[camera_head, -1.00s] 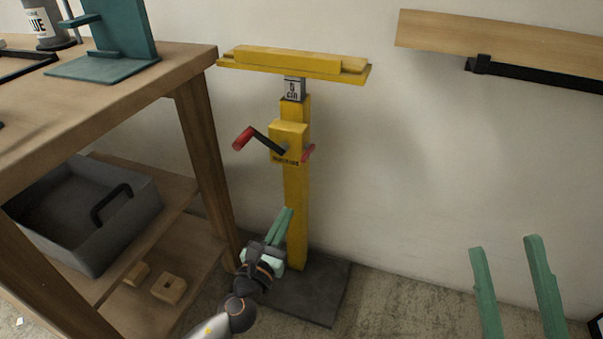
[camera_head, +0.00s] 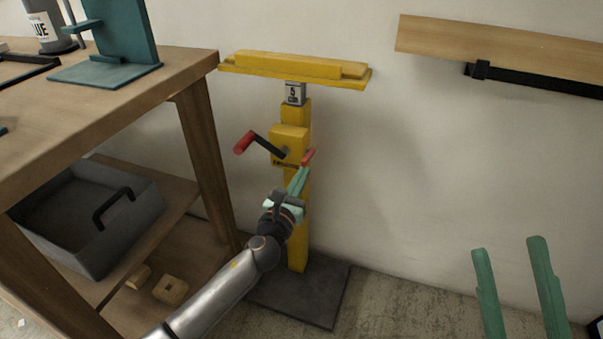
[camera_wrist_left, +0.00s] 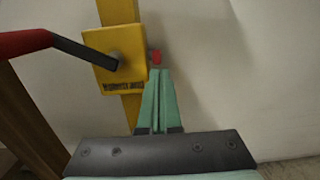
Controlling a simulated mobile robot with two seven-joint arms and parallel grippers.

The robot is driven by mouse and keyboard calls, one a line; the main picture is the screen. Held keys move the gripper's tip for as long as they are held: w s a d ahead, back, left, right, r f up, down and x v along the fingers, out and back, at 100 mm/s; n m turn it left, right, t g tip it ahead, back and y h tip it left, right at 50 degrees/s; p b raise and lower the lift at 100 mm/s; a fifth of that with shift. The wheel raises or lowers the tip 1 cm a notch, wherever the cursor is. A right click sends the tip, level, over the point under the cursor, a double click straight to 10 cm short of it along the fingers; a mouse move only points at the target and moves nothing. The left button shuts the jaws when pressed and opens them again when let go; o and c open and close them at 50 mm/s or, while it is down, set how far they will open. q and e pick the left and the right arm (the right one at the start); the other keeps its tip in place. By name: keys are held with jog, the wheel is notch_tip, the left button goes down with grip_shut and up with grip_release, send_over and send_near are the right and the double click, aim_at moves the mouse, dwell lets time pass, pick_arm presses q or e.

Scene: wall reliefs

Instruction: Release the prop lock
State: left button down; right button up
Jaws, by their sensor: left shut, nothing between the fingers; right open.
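The yellow prop stand (camera_head: 298,225) stands upright against the wall, with a yellow box on its post. A small red lever (camera_head: 309,157), probably the prop lock, sticks out at the box's right side. It also shows in the left wrist view (camera_wrist_left: 156,57). A black crank with a red handle (camera_head: 245,142) is on the box's front. My left gripper (camera_head: 301,172) is shut and empty, its fingertips just below the red lever. In the left wrist view its tips (camera_wrist_left: 158,72) partly cover the lever's lower end; contact is unclear. My right gripper (camera_head: 508,247) is open and empty at the lower right.
A wooden workbench (camera_head: 195,70) stands left of the prop, with a grey bin (camera_head: 130,225) on its lower shelf. A yellow crosspiece (camera_head: 295,70) tops the prop. A wooden board (camera_head: 500,45) with a black bar is on the wall at right. The wall between is clear.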

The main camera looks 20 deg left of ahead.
pick_arm(q)
jog(key=shift+r, duration=0.1)
pick_arm(e)
jog(key=shift+r, duration=0.1)
dwell(0.3)
pick_arm(q)
jog(key=shift+r+p, duration=0.15)
jog(key=shift+p, duration=1)
pick_arm(e)
jog(key=shift+d+r, duration=0.2)
jog(key=shift+r, duration=0.85)
pick_arm(q)
jog(key=shift+g, duration=0.3)
pick_arm(e)
jog(key=shift+r, duration=0.25)
pick_arm(q)
jog(key=p, duration=0.3)
jog(key=shift+r+g+p, duration=0.3)
pick_arm(e)
jog(key=r, duration=0.3)
jog(key=shift+d+r+t, duration=0.25)
jog(key=shift+r+t, duration=0.05)
jog(key=shift+r, duration=0.05)
